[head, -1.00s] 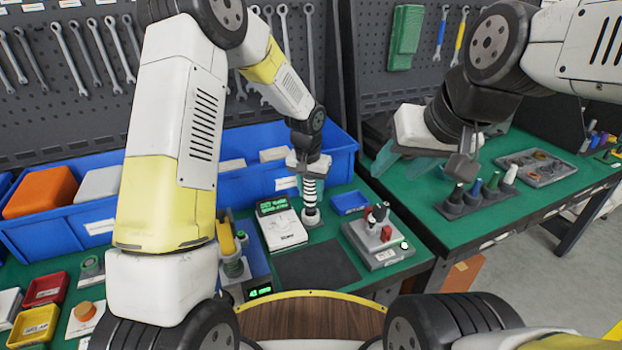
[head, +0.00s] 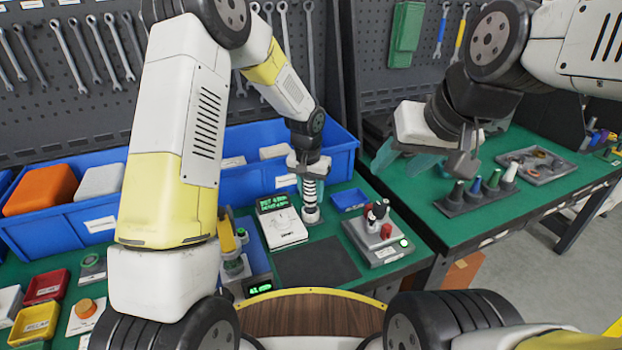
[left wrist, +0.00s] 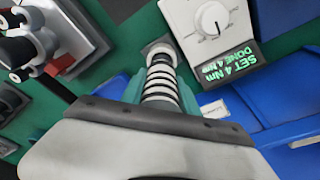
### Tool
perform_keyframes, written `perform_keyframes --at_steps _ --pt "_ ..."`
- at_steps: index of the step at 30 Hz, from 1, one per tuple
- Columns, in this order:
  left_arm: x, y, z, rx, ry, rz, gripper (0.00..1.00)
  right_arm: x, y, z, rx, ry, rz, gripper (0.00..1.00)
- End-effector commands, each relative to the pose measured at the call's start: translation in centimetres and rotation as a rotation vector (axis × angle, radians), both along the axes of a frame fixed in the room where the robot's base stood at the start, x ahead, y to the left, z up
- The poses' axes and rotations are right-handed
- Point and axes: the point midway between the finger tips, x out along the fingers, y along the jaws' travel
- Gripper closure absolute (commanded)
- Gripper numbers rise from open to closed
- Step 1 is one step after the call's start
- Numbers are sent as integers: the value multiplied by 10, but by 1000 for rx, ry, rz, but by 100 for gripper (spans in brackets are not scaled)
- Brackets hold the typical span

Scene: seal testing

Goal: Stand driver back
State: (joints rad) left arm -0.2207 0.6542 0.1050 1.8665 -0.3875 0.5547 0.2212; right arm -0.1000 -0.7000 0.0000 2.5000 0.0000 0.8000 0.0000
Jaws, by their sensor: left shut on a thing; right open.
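The driver (head: 311,196) has a black-and-white ringed grip and stands upright at the back of the green bench. Its lower end is at a small pale holder (head: 312,215). My left gripper (head: 309,172) is shut on the driver's upper part from above. In the left wrist view the ringed driver (left wrist: 160,85) runs down from the jaws to the holder, and I cannot tell whether it is fully seated. My right gripper (head: 425,150) is open and empty above the right bench.
A white torque unit (head: 286,228) with a lit green display stands left of the driver. A small blue tray (head: 349,200) and a grey fixture (head: 382,244) with red and black parts are to the right. A blue bin (head: 340,150) stands behind.

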Motion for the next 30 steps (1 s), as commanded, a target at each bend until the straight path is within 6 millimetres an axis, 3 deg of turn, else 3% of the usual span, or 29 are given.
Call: perform_keyframes --at_steps 20,21,24,30 --pt "0 -1 -3 -2 -2 -1 100 0 0 0 0 0 0 53" --pt "0 -1 -3 -2 -2 -1 60 0 0 0 0 0 0 53" --pt "0 -1 -3 -2 -2 -1 40 0 0 0 0 0 0 53" --pt "0 0 -4 0 -1 0 38 0 0 0 0 0 0 53"
